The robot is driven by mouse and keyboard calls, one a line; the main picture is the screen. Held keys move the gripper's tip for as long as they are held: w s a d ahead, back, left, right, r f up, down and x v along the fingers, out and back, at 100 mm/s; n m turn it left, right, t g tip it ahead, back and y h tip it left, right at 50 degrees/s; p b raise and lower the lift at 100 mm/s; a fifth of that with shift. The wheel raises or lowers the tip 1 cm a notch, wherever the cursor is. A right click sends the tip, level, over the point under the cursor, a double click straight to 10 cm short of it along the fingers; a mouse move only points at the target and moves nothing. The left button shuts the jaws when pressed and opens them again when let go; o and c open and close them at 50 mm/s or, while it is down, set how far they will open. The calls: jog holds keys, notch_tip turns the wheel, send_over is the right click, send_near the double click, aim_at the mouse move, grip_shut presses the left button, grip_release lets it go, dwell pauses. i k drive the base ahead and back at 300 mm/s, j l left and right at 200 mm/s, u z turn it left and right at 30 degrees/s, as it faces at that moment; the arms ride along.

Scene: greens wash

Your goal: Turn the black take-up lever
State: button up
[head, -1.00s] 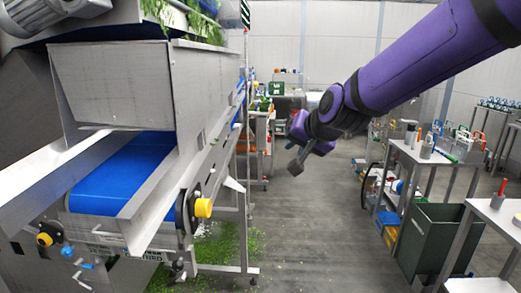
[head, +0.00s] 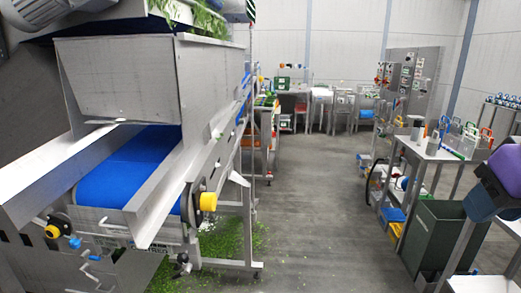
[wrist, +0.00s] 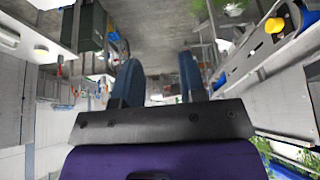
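A small dark handle (head: 182,264) hangs under the near end of the conveyor in the head view. It may be the black take-up lever, but it is too small to be sure. Above it, a black disc (head: 188,207) carries a yellow knob (head: 207,202) on the conveyor's side. The yellow knob also shows at the upper right of the wrist view (wrist: 274,25). My gripper (wrist: 158,76) shows in the wrist view with its two fingers apart and nothing between them. It is well away from the conveyor.
The steel conveyor with its blue belt (head: 126,172) fills the left. Green scraps (head: 228,243) lie on the floor beside it. A tool bench (head: 432,147) and a dark green bin (head: 428,238) stand at the right. The floor aisle (head: 315,210) between is clear.

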aim_at(188, 268)
jog(key=j+u, duration=0.1)
jog(key=u, duration=0.25)
jog(key=j+u, duration=0.1)
jog(key=u, duration=0.25)
jog(key=j+u, duration=0.1)
jog(key=u, duration=0.25)
